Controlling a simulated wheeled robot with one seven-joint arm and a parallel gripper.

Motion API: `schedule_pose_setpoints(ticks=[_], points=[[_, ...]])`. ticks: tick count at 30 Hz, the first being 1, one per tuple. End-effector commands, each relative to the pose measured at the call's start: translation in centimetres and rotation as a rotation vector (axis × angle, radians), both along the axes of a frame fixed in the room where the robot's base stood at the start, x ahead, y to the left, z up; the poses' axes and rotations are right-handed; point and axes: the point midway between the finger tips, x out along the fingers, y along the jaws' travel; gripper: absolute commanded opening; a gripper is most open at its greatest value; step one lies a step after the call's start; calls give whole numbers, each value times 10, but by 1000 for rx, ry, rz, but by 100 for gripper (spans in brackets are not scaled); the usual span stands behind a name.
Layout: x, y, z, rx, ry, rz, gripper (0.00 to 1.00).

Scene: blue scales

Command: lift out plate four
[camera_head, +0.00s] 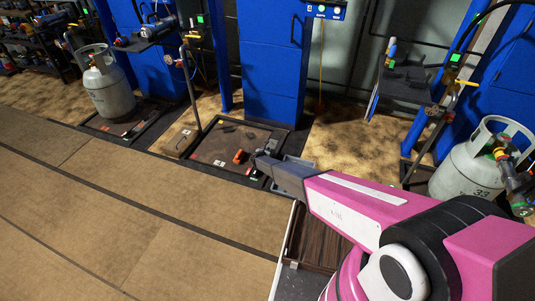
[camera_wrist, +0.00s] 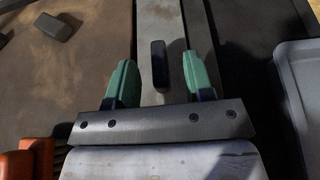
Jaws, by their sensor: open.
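The brown floor plate (camera_head: 215,150) lies in a dark frame before the blue column under the sign marked 4 (camera_head: 312,10). Its brown surface also shows in the wrist view (camera_wrist: 90,75). In the wrist view my gripper (camera_wrist: 160,78) is open, with two green fingers. A small dark upright block (camera_wrist: 159,65), perhaps a handle, shows between the fingers on a pale grey strip (camera_wrist: 152,20). Gaps show on both sides of it; I cannot tell its depth. In the head view my arm reaches the plate's right side, and the fingers cannot be made out.
An orange item (camera_head: 238,156) lies on the plate, close left of my gripper in the wrist view (camera_wrist: 30,160). A dark block (camera_wrist: 58,27) lies beyond it. A grey tray-like thing (camera_wrist: 300,75) is at right. Gas cylinders stand left (camera_head: 107,85) and right (camera_head: 468,165).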

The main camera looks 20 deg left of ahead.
Motion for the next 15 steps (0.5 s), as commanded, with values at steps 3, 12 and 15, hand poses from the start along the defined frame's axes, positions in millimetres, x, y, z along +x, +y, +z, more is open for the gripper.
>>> schedule_pose_setpoints(ticks=[3,12,15], points=[[18,2,-12,1,0,0,48],[34,-1,-17,0,0,1,48],[34,-1,-16,0,0,0,45]])
